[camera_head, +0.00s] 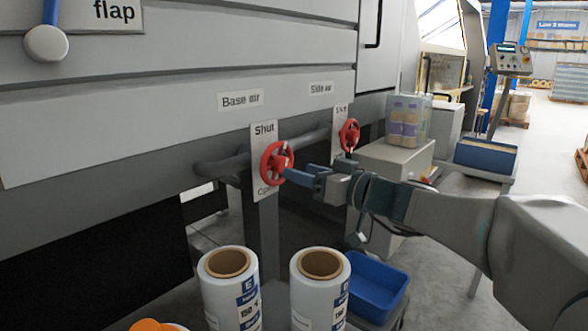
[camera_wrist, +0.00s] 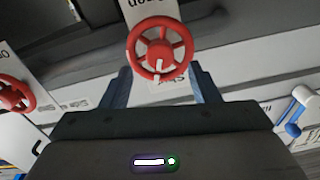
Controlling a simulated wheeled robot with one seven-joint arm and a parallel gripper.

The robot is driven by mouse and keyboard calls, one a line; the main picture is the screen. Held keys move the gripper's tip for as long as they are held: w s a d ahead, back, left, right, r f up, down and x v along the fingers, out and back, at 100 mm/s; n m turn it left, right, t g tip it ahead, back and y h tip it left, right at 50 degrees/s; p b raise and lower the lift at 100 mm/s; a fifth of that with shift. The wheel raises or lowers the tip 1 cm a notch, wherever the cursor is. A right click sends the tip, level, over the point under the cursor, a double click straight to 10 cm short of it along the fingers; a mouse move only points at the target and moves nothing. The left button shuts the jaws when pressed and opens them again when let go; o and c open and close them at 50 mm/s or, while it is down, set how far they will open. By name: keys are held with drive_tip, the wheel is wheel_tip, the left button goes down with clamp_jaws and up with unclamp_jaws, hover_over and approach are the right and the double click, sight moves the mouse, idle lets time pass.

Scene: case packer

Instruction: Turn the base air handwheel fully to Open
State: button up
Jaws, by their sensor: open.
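The base air handwheel (camera_head: 276,162) is red and spoked, on a white plate (camera_head: 264,133) marked Shut at the top and Open at the bottom. In the wrist view the handwheel (camera_wrist: 133,43) appears upside down, just beyond the fingertips. A white mark on it (camera_wrist: 158,66) lies on the side toward the Shut label. My gripper (camera_head: 300,177) is at the wheel's right side in the head view. In the wrist view my gripper (camera_wrist: 160,76) is open, one finger on each side of the wheel's lower part. I cannot tell whether the fingers touch the rim.
A second red handwheel (camera_head: 349,135), under the Side air label (camera_head: 321,88), is to the right, close to my arm. Two film rolls (camera_head: 231,290) and a blue bin (camera_head: 376,286) stand below. A grey pipe (camera_head: 224,168) runs behind the plates. A flap lever (camera_head: 46,42) is upper left.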

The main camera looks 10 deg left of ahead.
sight(285, 166)
drive_tip(key=shift+x, duration=2)
drive_tip(key=c, duration=1)
drive_tip(key=shift+o, duration=0.2)
